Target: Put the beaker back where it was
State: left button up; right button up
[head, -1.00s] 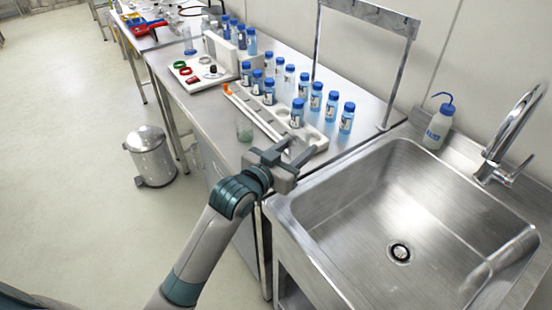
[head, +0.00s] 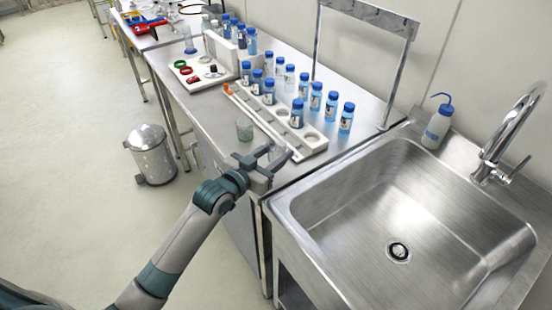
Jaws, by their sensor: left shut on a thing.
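My left gripper (head: 272,158) is at the front right end of the steel bench, beside the near end of the white bottle rack. It is shut on a clear glass beaker (head: 277,152), which shows only faintly between the fingers and is partly hidden by them. I cannot tell whether its base touches the bench. Another small glass beaker (head: 244,129) stands upright on the bench, just behind and left of the gripper. My right gripper is out of view.
The white rack (head: 314,143) holds several blue-capped bottles and has empty holes near its front. A sink (head: 340,205) lies right of the bench, with a wash bottle (head: 438,122) behind it. A metal bin (head: 150,155) stands on the floor. The bench's left front strip is mostly clear.

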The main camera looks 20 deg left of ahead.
pick_arm(q)
notch_tip(320, 180, down, 2)
jog(key=shift+f, duration=0.4)
jog(key=shift+f, duration=0.15)
jog(key=o, duration=1.1)
